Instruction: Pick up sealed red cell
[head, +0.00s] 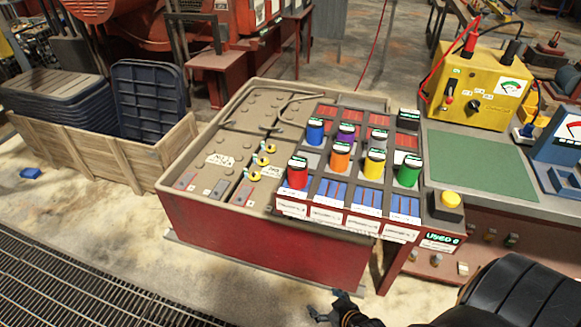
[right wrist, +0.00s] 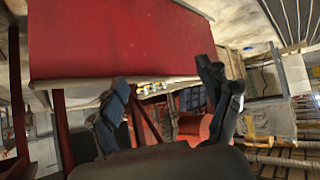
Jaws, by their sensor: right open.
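The red cell (head: 297,173) is a short cylinder with a dark and white cap. It stands upright at the front left of a rack (head: 345,218) with blue and red compartments. My right gripper (head: 335,304) is low in front of the red bench, below and to the right of the red cell, well apart from it. In the right wrist view its two fingers (right wrist: 163,78) are spread and empty, with the red bench side (right wrist: 120,40) beyond them. The red cell cannot be made out in that view. My left gripper is not in view.
Orange (head: 340,158), yellow (head: 375,165), green (head: 408,171) and other cells stand close by in the rack. A yellow button (head: 451,199) is at its right. A yellow meter box (head: 478,88) and a green mat (head: 482,163) lie farther right. A wooden crate (head: 110,150) stands left.

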